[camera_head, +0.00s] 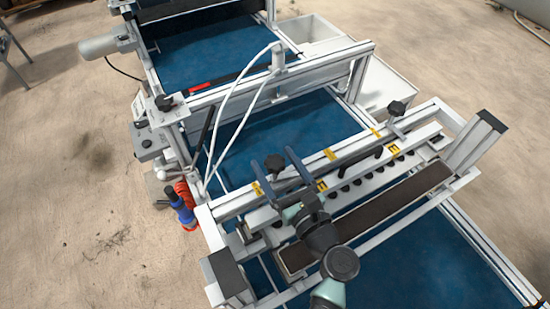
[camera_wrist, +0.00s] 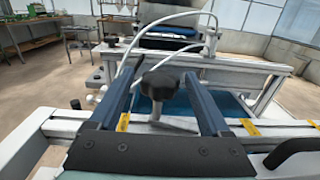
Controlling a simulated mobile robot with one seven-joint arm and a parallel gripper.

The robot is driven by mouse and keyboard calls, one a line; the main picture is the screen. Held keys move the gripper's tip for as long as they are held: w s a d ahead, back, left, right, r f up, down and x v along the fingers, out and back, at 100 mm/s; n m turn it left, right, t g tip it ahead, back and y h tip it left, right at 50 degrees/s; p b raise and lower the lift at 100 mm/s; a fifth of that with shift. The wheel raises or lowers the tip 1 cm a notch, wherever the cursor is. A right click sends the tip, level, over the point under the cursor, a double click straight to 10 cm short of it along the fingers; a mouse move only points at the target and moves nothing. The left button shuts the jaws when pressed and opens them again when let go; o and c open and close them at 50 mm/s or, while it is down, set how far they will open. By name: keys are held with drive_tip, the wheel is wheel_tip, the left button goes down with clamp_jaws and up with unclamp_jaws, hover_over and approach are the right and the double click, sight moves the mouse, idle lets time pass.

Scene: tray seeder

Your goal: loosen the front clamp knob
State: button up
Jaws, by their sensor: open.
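A black lobed clamp knob (camera_head: 274,164) stands on the white seeder crossbar, near its left end. In the wrist view the same knob (camera_wrist: 160,83) stands upright between the two blue fingers, with its stem showing below. My gripper (camera_head: 272,160) is open, with one finger on each side of the knob. In the wrist view my gripper (camera_wrist: 163,68) shows a gap between the knob and each finger, and no clear contact.
A second black knob (camera_head: 397,107) stands further right on the crossbar, beside yellow labels. White hoses (camera_head: 235,110) arch up behind my gripper. Dark end blocks (camera_head: 490,122) rise at the crossbar's right end. The blue belt (camera_head: 285,130) is bare behind it.

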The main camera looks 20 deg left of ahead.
drive_tip(key=shift+w+a, duration=0.15)
drive_tip(key=shift+a, duration=0.05)
clamp_jaws()
drive_tip(key=shift+w+f+n+g+y+b, duration=0.1)
drive_tip(key=shift+n+g+y+b, duration=0.45)
drive_tip(key=shift+n+g+y, duration=0.65)
drive_tip(key=shift+n+g, duration=0.3)
drive_tip(key=shift+g, duration=0.4)
unclamp_jaws()
